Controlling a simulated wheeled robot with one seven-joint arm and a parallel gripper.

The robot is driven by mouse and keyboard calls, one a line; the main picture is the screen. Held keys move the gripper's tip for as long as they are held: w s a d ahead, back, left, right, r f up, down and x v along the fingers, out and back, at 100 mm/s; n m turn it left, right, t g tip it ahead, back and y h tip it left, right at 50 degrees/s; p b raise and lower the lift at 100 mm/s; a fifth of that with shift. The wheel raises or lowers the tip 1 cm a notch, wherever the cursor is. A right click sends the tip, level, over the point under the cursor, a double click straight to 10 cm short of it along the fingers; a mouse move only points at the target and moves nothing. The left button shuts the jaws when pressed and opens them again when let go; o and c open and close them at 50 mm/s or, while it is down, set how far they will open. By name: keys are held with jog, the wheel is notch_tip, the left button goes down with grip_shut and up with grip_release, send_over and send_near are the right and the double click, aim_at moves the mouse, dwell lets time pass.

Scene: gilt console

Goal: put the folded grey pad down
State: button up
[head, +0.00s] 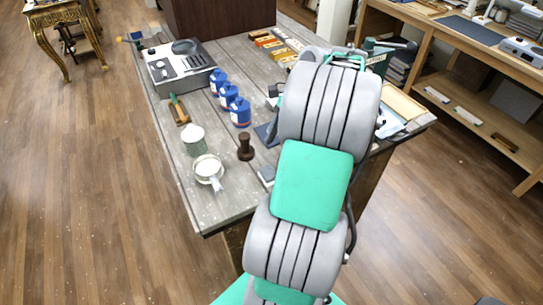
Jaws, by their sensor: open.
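A small grey flat piece (266,174) lies on the worn grey table (218,207) near its front edge, partly hidden behind my arm. It may be the folded grey pad, but I cannot tell. A dark blue-grey flat piece (265,134) lies farther back, also partly covered by my arm. My large grey and green arm rises through the middle of the view and hides the part of the table behind it. I cannot make out my gripper's fingers; they seem hidden behind the arm.
The front left corner is clear. A wooden shelf unit (480,109) stands right.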

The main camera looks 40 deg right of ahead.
jog(key=w+a+r+n+h, duration=0.1)
jog(key=w+a+r+n, duration=0.25)
jog(key=a, duration=0.35)
jog(key=w+a+r+n+h, duration=0.1)
jog(key=w+a+r+n, duration=0.25)
jog(key=a, duration=0.25)
jog(key=s+a+f+n+t+h, duration=0.1)
jog(key=s+a+n, duration=0.4)
jog(key=a+n, duration=0.9)
jog(key=shift+a+t+h+p, duration=0.4)
jog(key=shift+t+h, duration=0.3)
jog(key=shift+t, duration=0.3)
jog(key=shift+c, duration=0.3)
